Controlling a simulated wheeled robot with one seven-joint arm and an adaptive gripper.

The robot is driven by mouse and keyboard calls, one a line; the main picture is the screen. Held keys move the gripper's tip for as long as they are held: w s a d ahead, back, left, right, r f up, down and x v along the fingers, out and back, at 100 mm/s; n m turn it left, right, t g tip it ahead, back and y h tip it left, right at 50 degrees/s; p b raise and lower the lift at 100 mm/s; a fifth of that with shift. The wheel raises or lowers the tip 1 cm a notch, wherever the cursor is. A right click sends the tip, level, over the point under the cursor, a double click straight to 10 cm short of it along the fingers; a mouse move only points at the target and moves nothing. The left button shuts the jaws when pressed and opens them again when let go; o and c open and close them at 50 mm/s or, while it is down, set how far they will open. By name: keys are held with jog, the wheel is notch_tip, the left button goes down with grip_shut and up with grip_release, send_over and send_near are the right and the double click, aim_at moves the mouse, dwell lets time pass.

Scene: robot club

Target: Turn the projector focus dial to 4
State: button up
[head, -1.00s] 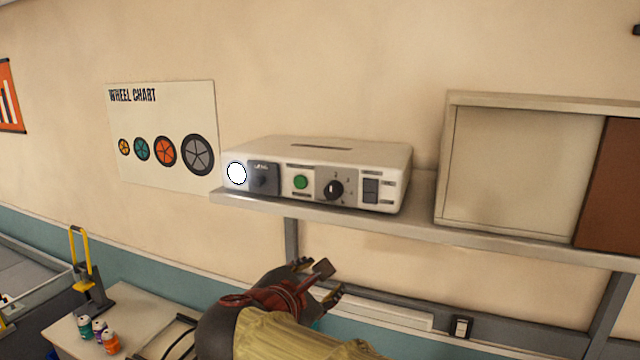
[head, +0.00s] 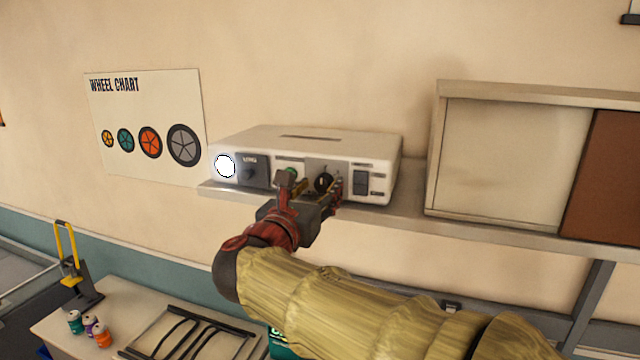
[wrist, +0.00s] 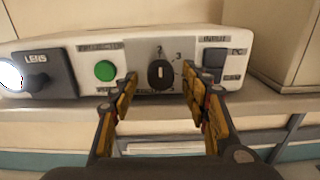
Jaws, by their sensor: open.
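The white projector (head: 300,148) sits on a wall shelf. Its black focus dial (wrist: 160,74) is on a grey panel with numbers around it, of which a 2 and a 3 can be read. The dial's white mark points about straight up. In the head view the dial (head: 323,182) is partly behind my gripper (head: 318,188). In the wrist view my gripper (wrist: 160,90) is open, with one finger on each side of the dial and a gap on both sides. The fingers do not appear to touch it.
A green button (wrist: 105,70) and a lens block (wrist: 48,72) lie left of the dial, and a dark switch (wrist: 214,62) lies right. A cabinet (head: 510,160) stands on the shelf (head: 410,212) at right. Cans (head: 90,328) stand on a table below.

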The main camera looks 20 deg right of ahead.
jog(key=shift+w+d, duration=0.3)
jog(key=shift+w, duration=0.1)
jog(key=c, duration=1.1)
jog(key=shift+c, duration=0.3)
